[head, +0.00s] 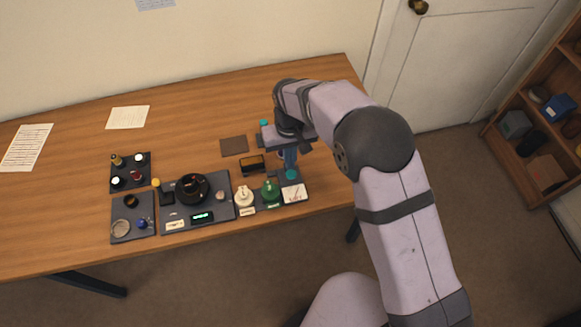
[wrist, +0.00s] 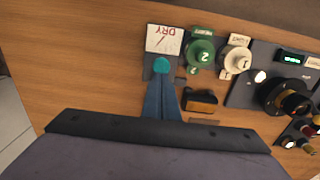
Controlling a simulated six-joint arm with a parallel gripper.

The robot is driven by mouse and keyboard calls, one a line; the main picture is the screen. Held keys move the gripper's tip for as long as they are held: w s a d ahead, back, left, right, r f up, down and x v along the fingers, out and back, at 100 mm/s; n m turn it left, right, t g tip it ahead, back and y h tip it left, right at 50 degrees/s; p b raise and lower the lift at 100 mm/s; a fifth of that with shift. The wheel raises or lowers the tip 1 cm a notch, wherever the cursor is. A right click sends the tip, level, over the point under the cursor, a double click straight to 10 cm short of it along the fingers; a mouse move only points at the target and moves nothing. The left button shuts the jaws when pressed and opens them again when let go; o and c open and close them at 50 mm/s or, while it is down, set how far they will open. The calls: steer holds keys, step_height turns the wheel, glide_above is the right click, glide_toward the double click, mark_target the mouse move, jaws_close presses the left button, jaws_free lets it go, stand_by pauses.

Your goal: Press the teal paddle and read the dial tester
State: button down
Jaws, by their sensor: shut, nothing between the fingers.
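The dial tester (head: 293,193) sits at the right end of the row on the table, with a pale face. In the wrist view its face (wrist: 164,39) is upside down, with red "DRY" lettering; the needle reading is too small to tell. The round teal paddle (wrist: 161,65) lies beside the face, on a dark base, and shows in the head view (head: 291,174). My gripper (wrist: 162,83) is shut and empty, its blue fingers pointing down with the tips at the paddle's edge or over it. I cannot tell whether they touch it.
Green bottle 2 (wrist: 201,54) and cream bottle 1 (wrist: 235,58) stand close beside the tester. A yellow-and-black block (head: 252,164) is near the fingers. A dark tray with a lens (head: 192,187) and a green display lies left. The back of the table is mostly clear.

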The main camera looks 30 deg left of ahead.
steer(key=shift+r+p, duration=1.45)
steer(key=shift+r, duration=0.85)
steer(key=shift+n+g+h, duration=0.4)
steer(key=shift+n+h, duration=0.1)
steer(key=shift+h, duration=0.1)
steer(key=s+d+f, duration=0.1)
steer(key=d, duration=0.1)
steer(key=s+d+f, duration=0.3)
steer(key=d+f, duration=0.1)
steer(key=shift+s+f, duration=0.15)
steer(key=shift+s, duration=0.15)
steer(key=s+d+r+m, duration=0.2)
steer(key=s+d+r, duration=0.1)
steer(key=d, duration=0.6)
steer(key=s+d+r+m+g, duration=0.1)
steer(key=s+d+r+m, duration=0.15)
steer(key=d, duration=0.65)
steer(key=s+d+r+m, duration=0.1)
steer(key=s+d+r, duration=0.25)
steer(key=d, duration=0.65)
steer(key=w+d+r+m+t+y, duration=0.1)
steer(key=w+d+r+m, duration=0.3)
steer(key=d, duration=0.2)
steer(key=shift+w+d+r+t, duration=0.25)
steer(key=shift+w+t, duration=0.05)
steer(key=shift+t, duration=0.1)
